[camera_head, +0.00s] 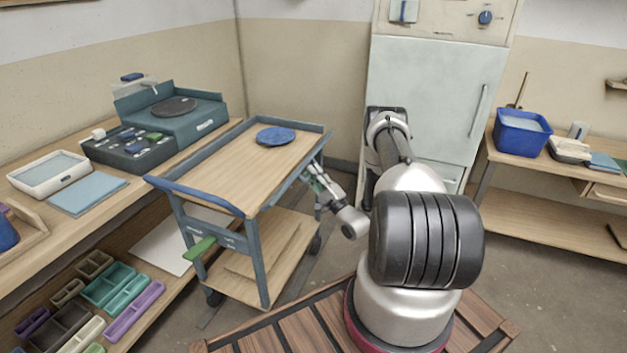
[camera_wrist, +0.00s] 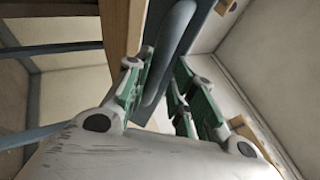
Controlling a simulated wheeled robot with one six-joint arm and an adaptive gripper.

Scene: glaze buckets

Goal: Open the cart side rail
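The cart (camera_head: 250,165) is a two-shelf trolley with a wooden top, a blue-grey frame and a blue handle bar (camera_head: 195,194) at its near left end. Its blue-grey side rail (camera_head: 318,150) runs along the right edge of the top. My gripper (camera_head: 315,176) is at this right edge, with green and pale fingers. In the wrist view, a rounded blue-grey bar (camera_wrist: 174,42), apparently the side rail, reaches down between the fingertips of my gripper (camera_wrist: 160,82). It lies close to the left finger. I cannot tell whether both fingers touch it.
A blue disc (camera_head: 275,136) lies on the cart top. A green pedal-like lever (camera_head: 199,248) sticks out at the cart's near side. A workbench stands left; a pale cabinet (camera_head: 435,100) is behind my arm. A bench with a blue bucket (camera_head: 521,133) is at right.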

